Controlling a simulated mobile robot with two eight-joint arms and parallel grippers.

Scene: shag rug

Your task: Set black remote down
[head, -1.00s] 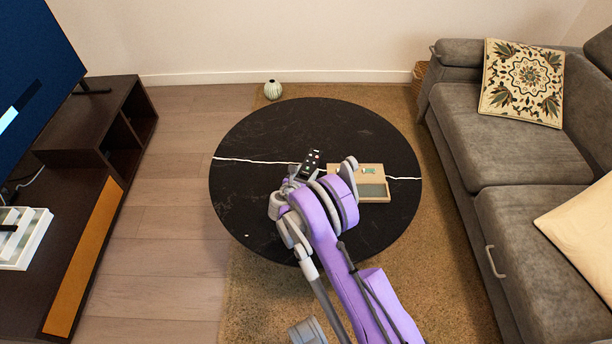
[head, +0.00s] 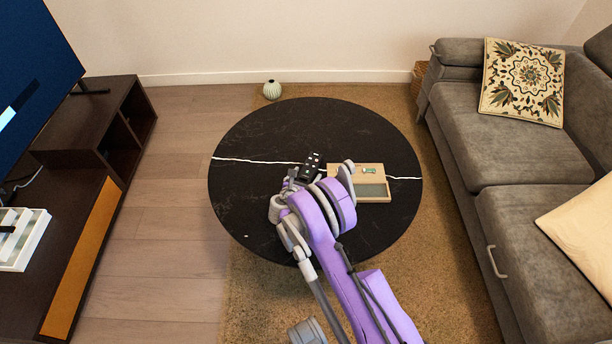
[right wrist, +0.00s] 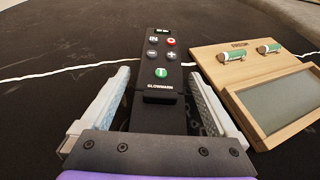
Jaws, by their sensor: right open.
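The black remote (head: 311,165) is at the round black table (head: 262,135), just left of a wooden tray. In the right wrist view the remote (right wrist: 160,75) lies between the two fingers, with a gap on each side, its coloured buttons facing up. It appears to rest on the tabletop, though its near end is hidden by the gripper body. My right gripper (head: 309,176) is open around the remote; its fingers also show in the right wrist view (right wrist: 155,103). My left gripper is not in view.
A wooden tray (head: 344,180) with a grey panel and small green-and-white items lies close right of the remote. A grey sofa (head: 480,140) stands right, a dark TV cabinet (head: 85,210) left. A small ribbed vase (head: 272,90) stands behind the table. The table's left part is clear.

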